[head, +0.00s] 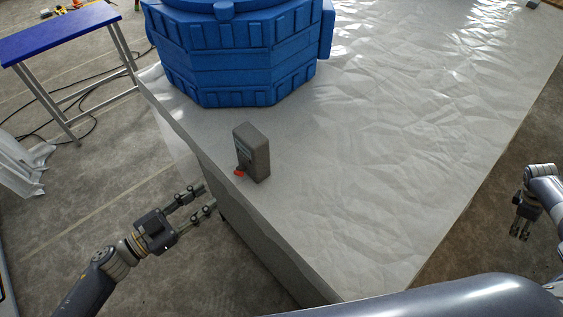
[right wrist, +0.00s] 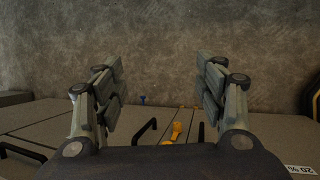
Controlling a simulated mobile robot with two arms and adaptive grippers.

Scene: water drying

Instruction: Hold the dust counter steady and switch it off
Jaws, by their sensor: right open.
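The dust counter (head: 254,152) is a small dark grey box standing upright on the plastic-covered table (head: 400,150), near its left edge. A red-orange part (head: 240,172) shows low on its left side. My left gripper (head: 204,201) is open and empty, beside the table edge, left of and apart from the counter. My right gripper (head: 521,229) is at the far right, beyond the table's right edge and far from the counter. In the right wrist view its fingers (right wrist: 160,85) are spread with nothing between them.
A large blue ribbed container (head: 235,55) stands on the table behind the counter. A blue-topped bench (head: 60,30) stands on the floor at the upper left, with dark cables (head: 75,105) near it. The table right of the counter is clear, with wrinkled sheeting.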

